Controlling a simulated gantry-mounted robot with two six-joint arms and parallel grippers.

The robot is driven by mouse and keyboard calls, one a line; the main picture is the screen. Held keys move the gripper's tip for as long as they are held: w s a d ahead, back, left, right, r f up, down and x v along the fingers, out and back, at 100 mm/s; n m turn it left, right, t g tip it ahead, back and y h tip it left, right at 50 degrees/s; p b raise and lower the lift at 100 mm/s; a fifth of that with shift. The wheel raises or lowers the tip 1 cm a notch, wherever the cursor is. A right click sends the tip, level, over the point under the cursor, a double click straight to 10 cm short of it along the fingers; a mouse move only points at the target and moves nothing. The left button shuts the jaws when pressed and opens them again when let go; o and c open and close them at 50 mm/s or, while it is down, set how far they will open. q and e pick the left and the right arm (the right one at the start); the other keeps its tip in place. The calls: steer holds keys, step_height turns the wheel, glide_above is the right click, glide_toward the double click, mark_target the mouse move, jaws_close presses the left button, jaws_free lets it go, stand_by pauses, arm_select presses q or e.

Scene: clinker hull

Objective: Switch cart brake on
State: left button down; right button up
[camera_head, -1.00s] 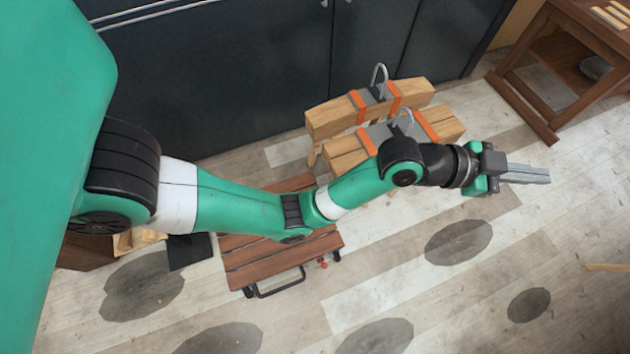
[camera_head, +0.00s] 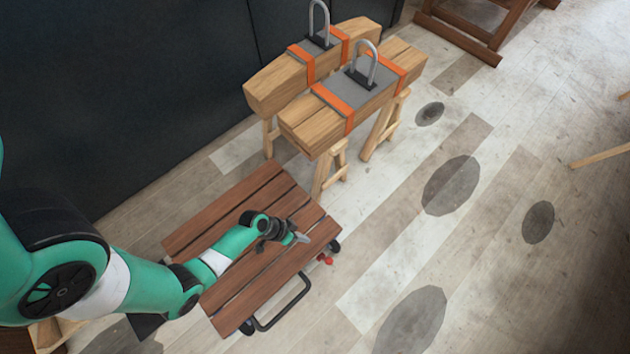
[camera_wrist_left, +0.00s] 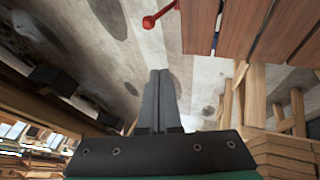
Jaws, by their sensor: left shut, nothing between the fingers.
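The cart (camera_head: 262,215) is a low platform of brown wooden slats, with a black handle (camera_head: 284,303) on its front side. A small red brake lever (camera_head: 326,259) sits low at the cart's right corner, beside a dark wheel. It also shows in the wrist view as a red rod with a round knob (camera_wrist_left: 150,22). My left gripper (camera_head: 305,239) appears over the cart's right edge, short of the red lever in the picture. Its grey fingers (camera_wrist_left: 160,74) are shut and empty, apart from the lever. My right gripper is not in view.
Two wooden beams (camera_head: 292,126) with orange straps and metal shackles rest on wooden trestles (camera_head: 384,128) behind the cart. Dark cabinets (camera_head: 110,90) line the back left. A brown wooden table frame (camera_head: 460,38) stands at the back right. The floor right of the cart is clear.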

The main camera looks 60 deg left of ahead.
arm_select(q)
steer(key=shift+n, duration=0.5)
steer(key=f, duration=0.1)
steer(key=s+f+b, duration=0.1)
steer(key=f, duration=0.1)
steer(key=s+f+b, duration=0.1)
steer(key=f, duration=0.1)
steer(key=shift+s, duration=0.1)
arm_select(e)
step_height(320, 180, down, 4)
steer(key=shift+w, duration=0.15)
arm_select(q)
steer(key=shift+d+f, duration=0.1)
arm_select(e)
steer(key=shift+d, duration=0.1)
arm_select(q)
steer(key=d+b+x, duration=0.2)
steer(key=b+x, duration=0.9)
steer(key=x, duration=0.2)
steer(key=shift+d+r, duration=0.2)
steer(key=shift+r, duration=0.25)
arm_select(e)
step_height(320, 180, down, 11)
